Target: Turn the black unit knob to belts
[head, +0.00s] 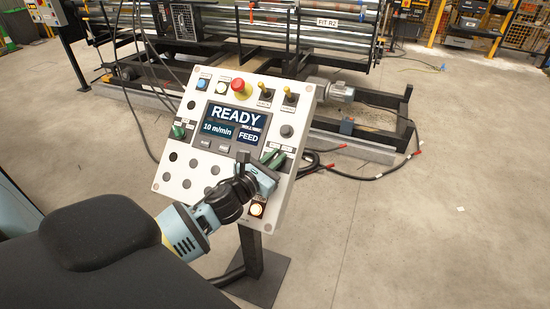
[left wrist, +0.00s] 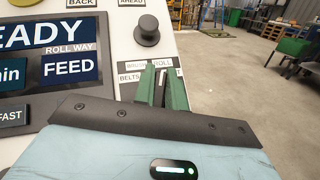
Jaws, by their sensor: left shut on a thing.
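The black unit knob (left wrist: 163,82) is between the green fingers of my left gripper (left wrist: 163,90), at the right side of the control panel. Most of it is hidden by the fingers. A white pointer line shows on it, pointing roughly up in the left wrist view. Labels by it read BELTS (left wrist: 129,77) to its left, with BRUSH and ROLL above. In the head view my left gripper (head: 273,159) reaches the lower right of the panel (head: 225,193) and is shut on the knob. My right gripper is not in view.
The screen (head: 235,121) reads READY, 10 m/min, ROLL WAY and FEED. A round black knob (left wrist: 148,30) is above the held one. A lit button (head: 257,209) is below my gripper. Open floor lies to the right.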

